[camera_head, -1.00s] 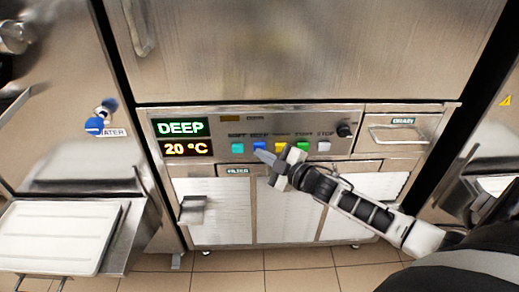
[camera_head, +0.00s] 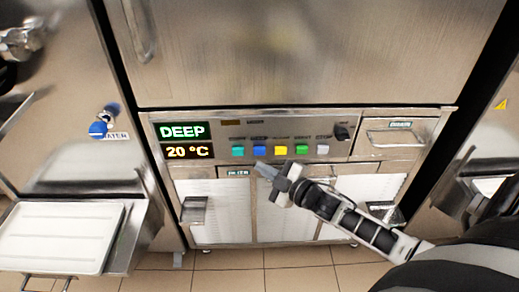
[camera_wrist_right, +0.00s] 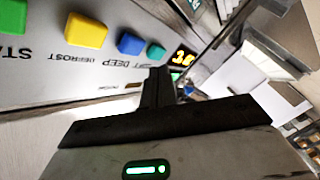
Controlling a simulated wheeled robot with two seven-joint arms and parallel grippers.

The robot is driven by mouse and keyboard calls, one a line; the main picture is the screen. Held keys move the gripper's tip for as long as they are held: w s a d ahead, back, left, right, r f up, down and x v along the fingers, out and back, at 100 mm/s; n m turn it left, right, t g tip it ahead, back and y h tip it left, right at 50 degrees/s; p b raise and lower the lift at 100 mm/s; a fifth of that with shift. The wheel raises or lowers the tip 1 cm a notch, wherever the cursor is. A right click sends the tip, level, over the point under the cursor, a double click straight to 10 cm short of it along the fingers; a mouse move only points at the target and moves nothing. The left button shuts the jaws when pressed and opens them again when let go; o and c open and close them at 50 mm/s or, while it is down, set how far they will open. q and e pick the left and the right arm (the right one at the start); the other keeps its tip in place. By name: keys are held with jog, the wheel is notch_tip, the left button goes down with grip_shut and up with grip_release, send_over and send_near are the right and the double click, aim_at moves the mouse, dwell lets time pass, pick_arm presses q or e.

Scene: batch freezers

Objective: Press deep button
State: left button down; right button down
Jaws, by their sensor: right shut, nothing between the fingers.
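The control panel (camera_head: 220,128) of the freezer carries a row of square buttons. The blue button (camera_head: 260,150) sits second from the left, and in the right wrist view it (camera_wrist_right: 130,42) is beside the DEEP label. The display (camera_head: 182,131) reads DEEP in green, with 20 °C in orange below. My right gripper (camera_head: 265,170) is shut and empty, its tip just below the blue button and apart from it in the picture. The right wrist view shows its closed fingers (camera_wrist_right: 157,85) in front of the panel. My left gripper is out of view.
The teal button (camera_head: 238,150) and yellow button (camera_head: 281,150) flank the blue one. A green button (camera_head: 302,149), a pale button (camera_head: 323,149) and a black knob (camera_head: 343,132) follow to the right. A white tray (camera_head: 60,236) is at left.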

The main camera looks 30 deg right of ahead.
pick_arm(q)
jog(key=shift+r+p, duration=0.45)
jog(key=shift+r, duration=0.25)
pick_arm(e)
jog(key=shift+s+a, duration=0.35)
jog(key=shift+s, duration=0.25)
jog(key=shift+s+a, duration=0.35)
jog(key=shift+s, duration=0.2)
